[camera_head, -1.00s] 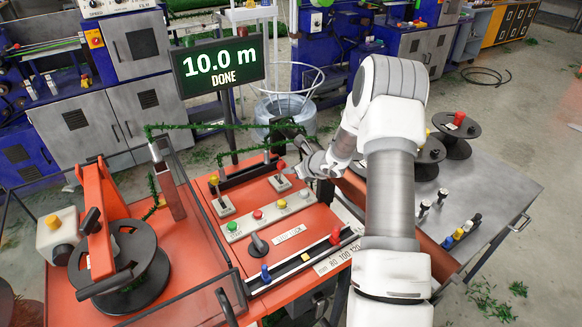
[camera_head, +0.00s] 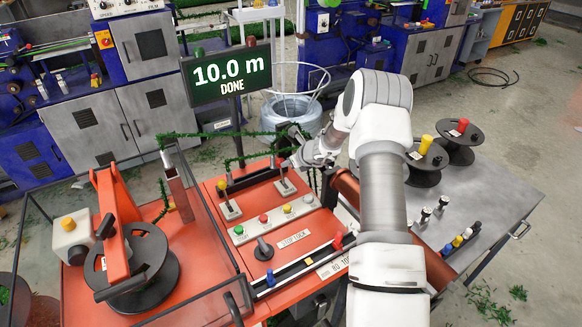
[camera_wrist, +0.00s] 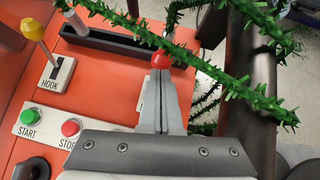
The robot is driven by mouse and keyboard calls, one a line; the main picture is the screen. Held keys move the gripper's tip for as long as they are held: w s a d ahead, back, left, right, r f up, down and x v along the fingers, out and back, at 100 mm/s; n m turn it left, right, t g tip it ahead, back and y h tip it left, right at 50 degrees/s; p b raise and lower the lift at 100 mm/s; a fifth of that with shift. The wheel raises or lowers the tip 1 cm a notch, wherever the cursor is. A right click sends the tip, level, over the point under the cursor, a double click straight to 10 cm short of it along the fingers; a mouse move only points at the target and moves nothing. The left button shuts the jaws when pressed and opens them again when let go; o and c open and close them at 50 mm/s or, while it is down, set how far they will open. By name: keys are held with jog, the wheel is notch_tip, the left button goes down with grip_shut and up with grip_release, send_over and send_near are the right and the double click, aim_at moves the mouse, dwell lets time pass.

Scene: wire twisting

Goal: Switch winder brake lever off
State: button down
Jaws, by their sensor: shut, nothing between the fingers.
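The control panel has two levers. The red-knobbed lever (camera_head: 279,164), whose label I cannot read, stands on the right and leans toward the back left. Its red knob also shows in the wrist view (camera_wrist: 160,60), just beyond my fingertips. The yellow-knobbed lever (camera_head: 222,185) is on the left, on a plate marked HOOK in the wrist view (camera_wrist: 50,74). My gripper (camera_head: 296,160) is shut and empty, close beside the red knob; I cannot tell whether it touches. The fingers (camera_wrist: 160,77) hide the red lever's lower part.
Start (camera_head: 239,230) and stop (camera_head: 264,220) buttons lie in front of the levers. The display (camera_head: 227,72) reads 10.0 m DONE. A black spool (camera_head: 130,275) stands left.

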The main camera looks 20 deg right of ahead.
jog(key=shift+s, duration=0.1)
jog(key=shift+r+p, duration=0.5)
jog(key=shift+r, duration=0.3)
jog(key=s+d+r+p, duration=0.1)
jog(key=s+r+p, duration=0.2)
jog(key=r+p, duration=0.3)
notch_tip(320, 180, up, 3)
jog(key=shift+d+r, duration=0.15)
jog(key=shift+d, duration=0.25)
jog(key=shift+r, duration=0.1)
